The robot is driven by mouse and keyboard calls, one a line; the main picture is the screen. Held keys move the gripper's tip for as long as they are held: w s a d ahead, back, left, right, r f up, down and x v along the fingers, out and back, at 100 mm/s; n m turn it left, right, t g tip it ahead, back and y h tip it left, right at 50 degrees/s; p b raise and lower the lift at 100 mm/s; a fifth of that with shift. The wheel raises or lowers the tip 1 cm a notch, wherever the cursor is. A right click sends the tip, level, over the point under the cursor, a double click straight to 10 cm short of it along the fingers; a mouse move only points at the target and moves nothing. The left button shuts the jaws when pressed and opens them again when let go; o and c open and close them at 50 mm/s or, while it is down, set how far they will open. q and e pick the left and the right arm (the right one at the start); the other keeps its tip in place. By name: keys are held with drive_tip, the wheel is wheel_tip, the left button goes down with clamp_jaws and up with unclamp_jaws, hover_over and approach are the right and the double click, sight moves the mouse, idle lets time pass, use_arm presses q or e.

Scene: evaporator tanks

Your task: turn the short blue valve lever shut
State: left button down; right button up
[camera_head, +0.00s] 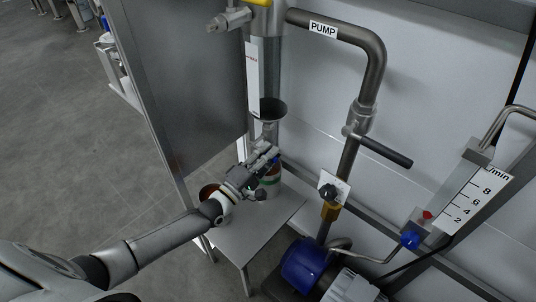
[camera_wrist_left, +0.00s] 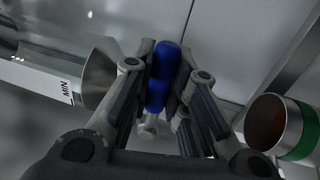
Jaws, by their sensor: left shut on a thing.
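The short blue valve lever (camera_wrist_left: 160,78) stands between the two fingers of my left gripper (camera_wrist_left: 168,70) in the left wrist view. The fingers are closed on it, one on each side. A metal valve part (camera_wrist_left: 148,128) shows just below the lever. In the head view my left gripper (camera_head: 268,158) is below the metal funnel (camera_head: 268,108), above a small table. The lever is hidden there by the gripper. My right gripper is in neither view.
A can with a green band (camera_wrist_left: 290,130) is close to the right of the gripper. The funnel (camera_wrist_left: 100,72) is close on the left. The small metal table (camera_head: 250,225) lies below. The pump pipe with a black handle (camera_head: 385,150) and a blue motor (camera_head: 305,262) are to the right.

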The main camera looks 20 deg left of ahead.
use_arm(q)
drive_tip(key=shift+a+r, duration=0.1)
drive_tip(key=shift+r, duration=0.05)
drive_tip(key=c, duration=1.4)
unclamp_jaws()
drive_tip(key=shift+s+f, duration=0.2)
drive_tip(key=v, duration=1.1)
drive_tip(key=shift+s+a, duration=0.15)
drive_tip(key=shift+s, duration=0.1)
